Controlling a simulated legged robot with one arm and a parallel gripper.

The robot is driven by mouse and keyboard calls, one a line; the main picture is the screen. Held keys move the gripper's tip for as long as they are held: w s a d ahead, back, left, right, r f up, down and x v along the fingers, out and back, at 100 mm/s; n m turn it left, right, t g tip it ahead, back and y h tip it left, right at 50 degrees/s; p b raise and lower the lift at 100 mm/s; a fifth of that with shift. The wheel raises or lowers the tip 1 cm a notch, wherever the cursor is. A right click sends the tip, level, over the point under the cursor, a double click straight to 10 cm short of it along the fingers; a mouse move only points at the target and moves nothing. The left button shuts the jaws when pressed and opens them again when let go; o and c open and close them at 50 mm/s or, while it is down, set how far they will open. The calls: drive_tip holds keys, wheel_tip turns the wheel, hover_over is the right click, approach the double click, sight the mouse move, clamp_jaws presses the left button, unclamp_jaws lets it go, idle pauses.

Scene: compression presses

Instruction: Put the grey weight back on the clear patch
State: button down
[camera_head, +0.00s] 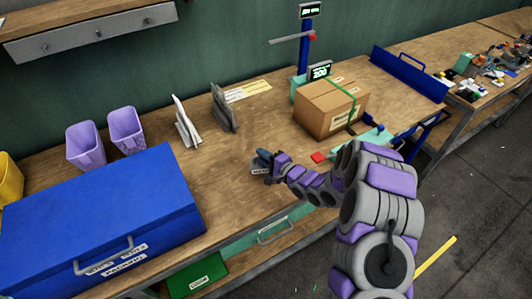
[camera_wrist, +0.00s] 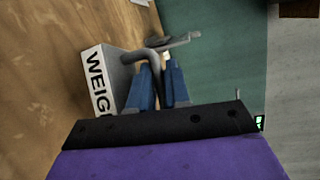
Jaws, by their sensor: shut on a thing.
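The grey weight (camera_wrist: 125,72) is a block with a white label reading "WEIG" and a curved grey handle. In the wrist view my gripper (camera_wrist: 162,78) has its blue fingers shut on that handle. In the head view my gripper (camera_head: 263,158) is over the middle of the bench near its front edge, and the weight's white label (camera_head: 260,171) shows just under it. Whether the weight touches the bench top I cannot tell. Bare wood of the bench (camera_head: 215,165) lies left of the gripper; no marked patch stands out.
A strapped cardboard box (camera_head: 328,108) is behind right, with a red piece (camera_head: 318,157) in front. A blue case (camera_head: 100,215) and purple bins (camera_head: 86,146) fill the left.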

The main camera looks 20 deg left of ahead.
drive_tip(key=shift+a+f, duration=0.5)
drive_tip(key=shift+f, duration=0.05)
drive_tip(key=d+f, duration=0.1)
drive_tip(key=d+f+b, duration=0.1)
drive_tip(key=shift+f, duration=0.4)
drive_tip(key=shift+a, duration=0.2)
drive_tip(key=c, duration=1.2)
unclamp_jaws()
drive_tip(key=shift+a+f, duration=0.15)
drive_tip(key=shift+a, duration=0.4)
drive_tip(key=shift+o, duration=0.5)
drive_tip(key=shift+d, duration=0.5)
drive_tip(key=p+v, duration=0.2)
drive_tip(key=v, duration=0.9)
drive_tip(key=shift+s+d+p, duration=0.25)
drive_tip(key=shift+p, duration=0.1)
